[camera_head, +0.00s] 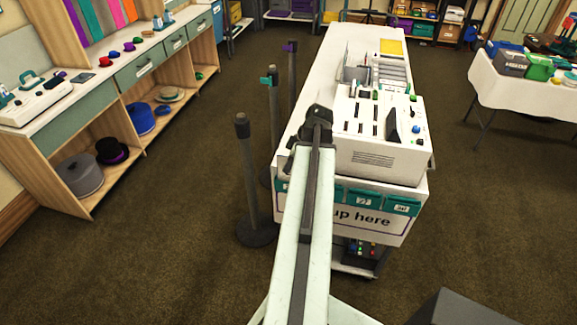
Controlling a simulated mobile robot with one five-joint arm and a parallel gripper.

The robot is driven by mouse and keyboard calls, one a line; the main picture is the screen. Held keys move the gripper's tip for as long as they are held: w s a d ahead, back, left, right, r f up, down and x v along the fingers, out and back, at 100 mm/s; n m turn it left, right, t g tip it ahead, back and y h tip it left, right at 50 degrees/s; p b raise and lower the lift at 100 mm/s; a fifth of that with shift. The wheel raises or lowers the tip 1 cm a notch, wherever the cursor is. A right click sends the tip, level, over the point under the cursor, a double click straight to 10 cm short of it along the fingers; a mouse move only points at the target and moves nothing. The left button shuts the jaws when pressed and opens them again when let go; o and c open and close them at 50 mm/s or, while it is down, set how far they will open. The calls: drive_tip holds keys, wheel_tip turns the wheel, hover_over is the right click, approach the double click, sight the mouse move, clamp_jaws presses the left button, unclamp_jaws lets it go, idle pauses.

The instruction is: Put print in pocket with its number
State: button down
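Teal pockets hang in a row on the near front of the long white counter (321,66). A middle pocket (364,200) and a right pocket (402,206) carry white number labels too small to read surely. My arm covers the left part of the row. A white machine (378,158) with dark slots stands on the counter just above the pockets. I cannot make out a print for certain. My gripper (319,112) is at the machine's left side, seen from behind; its fingertips and anything in them are hidden.
Dark posts (252,185) stand on the floor left of the counter. A shelf unit (120,105) with hats lines the left wall. A cloth-covered table (520,95) stands at the right. Brown carpet is clear between the shelf unit and posts, and right of the counter.

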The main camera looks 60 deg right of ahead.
drive_tip(key=shift+f+b, duration=0.85)
drive_tip(key=shift+f, duration=0.15)
drive_tip(key=c, duration=1.6)
unclamp_jaws()
drive_tip(key=shift+o, duration=0.2)
drive_tip(key=shift+r, duration=0.1)
drive_tip(key=p+v, duration=0.7)
drive_tip(key=v, duration=0.1)
drive_tip(key=shift+w, duration=0.1)
